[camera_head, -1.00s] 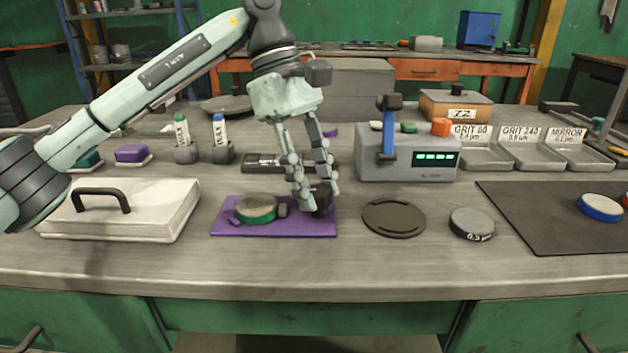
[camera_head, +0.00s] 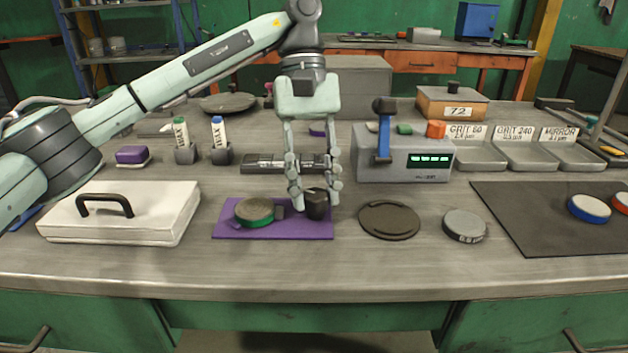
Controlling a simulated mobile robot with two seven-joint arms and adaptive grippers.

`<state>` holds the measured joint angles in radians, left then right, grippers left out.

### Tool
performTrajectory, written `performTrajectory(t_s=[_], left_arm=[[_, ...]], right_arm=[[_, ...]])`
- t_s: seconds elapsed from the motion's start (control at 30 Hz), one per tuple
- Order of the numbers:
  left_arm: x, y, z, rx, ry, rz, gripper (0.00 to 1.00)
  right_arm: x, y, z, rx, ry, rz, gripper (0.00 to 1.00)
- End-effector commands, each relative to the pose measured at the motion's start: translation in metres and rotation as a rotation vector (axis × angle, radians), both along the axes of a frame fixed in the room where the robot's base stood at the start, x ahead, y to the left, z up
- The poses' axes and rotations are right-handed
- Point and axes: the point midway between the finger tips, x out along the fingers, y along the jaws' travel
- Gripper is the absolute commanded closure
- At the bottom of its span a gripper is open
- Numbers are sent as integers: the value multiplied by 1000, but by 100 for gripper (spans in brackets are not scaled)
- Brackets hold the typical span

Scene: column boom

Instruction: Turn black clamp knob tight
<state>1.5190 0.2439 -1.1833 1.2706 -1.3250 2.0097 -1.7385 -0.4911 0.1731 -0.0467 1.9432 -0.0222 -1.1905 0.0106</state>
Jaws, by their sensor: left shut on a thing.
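The black clamp knob (camera_head: 316,206) stands at the right end of a purple plate (camera_head: 285,229). A round green-rimmed disc (camera_head: 254,212) sits on the plate left of the knob, with a small dark block between them. My left gripper (camera_head: 316,200) comes down from above, with its fingers on the left and right sides of the knob. It is shut on the knob. The contact on the far side of the knob is hidden. My right gripper is not in view.
A white case (camera_head: 120,211) with a black handle lies at left. A dark round plate (camera_head: 389,220) and a grey disc (camera_head: 465,226) lie to the right. A grey box with a blue lever (camera_head: 405,153) stands behind them. The front bench strip is clear.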

Motion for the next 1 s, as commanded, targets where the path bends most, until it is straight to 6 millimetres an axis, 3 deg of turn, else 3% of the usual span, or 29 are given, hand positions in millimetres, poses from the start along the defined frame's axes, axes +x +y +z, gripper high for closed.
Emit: performTrajectory(t_s=[0.43,0.47,0.6,1.0], left_arm=[[0,0,0,0,-1,-11,97],[0,0,0,0,-1,-11,67],[0,0,0,0,-1,-11,50],[3,0,6,1,-2,-9,48]], right_arm=[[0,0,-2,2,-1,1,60],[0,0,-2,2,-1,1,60],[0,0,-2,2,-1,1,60],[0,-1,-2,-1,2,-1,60]])
